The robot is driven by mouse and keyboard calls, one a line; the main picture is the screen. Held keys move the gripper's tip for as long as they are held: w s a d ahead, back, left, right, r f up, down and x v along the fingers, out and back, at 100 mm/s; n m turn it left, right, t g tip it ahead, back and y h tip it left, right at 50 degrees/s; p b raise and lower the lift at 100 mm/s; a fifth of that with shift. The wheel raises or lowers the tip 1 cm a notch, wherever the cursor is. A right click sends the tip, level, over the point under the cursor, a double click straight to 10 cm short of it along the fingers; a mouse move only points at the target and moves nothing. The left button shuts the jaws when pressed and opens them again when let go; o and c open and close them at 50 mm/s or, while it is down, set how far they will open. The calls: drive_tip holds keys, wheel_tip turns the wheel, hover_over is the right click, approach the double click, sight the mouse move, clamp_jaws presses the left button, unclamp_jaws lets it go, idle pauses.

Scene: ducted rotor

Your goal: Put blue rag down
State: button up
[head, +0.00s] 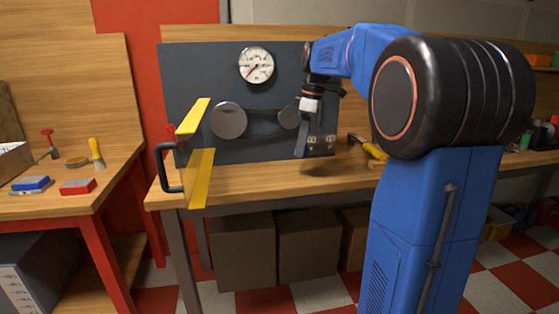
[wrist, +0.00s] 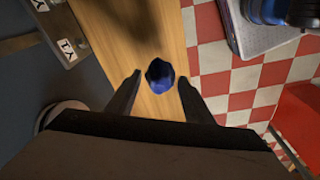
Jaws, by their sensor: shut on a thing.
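The blue rag (wrist: 160,75) is a small, dark blue crumpled bundle in the wrist view. It sits between the fingertips of my gripper (wrist: 160,84), which is shut on it. Some gap seems to show beside the rag in this view. Behind it lies the wooden bench top (wrist: 135,25), close to its edge over the checkered floor. In the head view my arm's end hangs in front of the dark panel (head: 190,85), above the bench (head: 240,185). The rag is hard to make out there.
A yellow-handled tool (head: 374,150) lies at the right. A gauge (head: 256,65) is on the panel. The bench front between them is clear. A left bench holds small tools and blocks.

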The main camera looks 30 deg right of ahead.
drive_tip(key=shift+f, duration=3.9)
drive_tip(key=shift+f, duration=0.15)
drive_tip(key=o, duration=0.9)
drive_tip(key=shift+o, duration=0.2)
drive_tip(key=r, duration=0.4)
drive_tip(key=d+r, duration=0.1)
drive_tip(key=r, duration=0.3)
drive_tip(key=s+r, duration=0.1)
drive_tip(key=r, duration=0.3)
drive_tip(key=shift+s+d+r, duration=0.1)
drive_tip(key=shift+d, duration=0.1)
drive_tip(key=s+a+f+m+t, duration=0.1)
drive_tip(key=s+a+f+m, duration=0.2)
drive_tip(key=s+a+f, duration=0.2)
drive_tip(key=s+a+f+m+t+h, duration=0.1)
drive_tip(key=s+a+f+m, duration=0.3)
drive_tip(key=s+f, duration=0.5)
drive_tip(key=s+a+f+m+t, duration=0.1)
drive_tip(key=s+a+f+m, duration=0.2)
drive_tip(key=s+a+f, duration=0.5)
drive_tip(key=s, duration=0.7)
drive_tip(key=shift+t, duration=0.3)
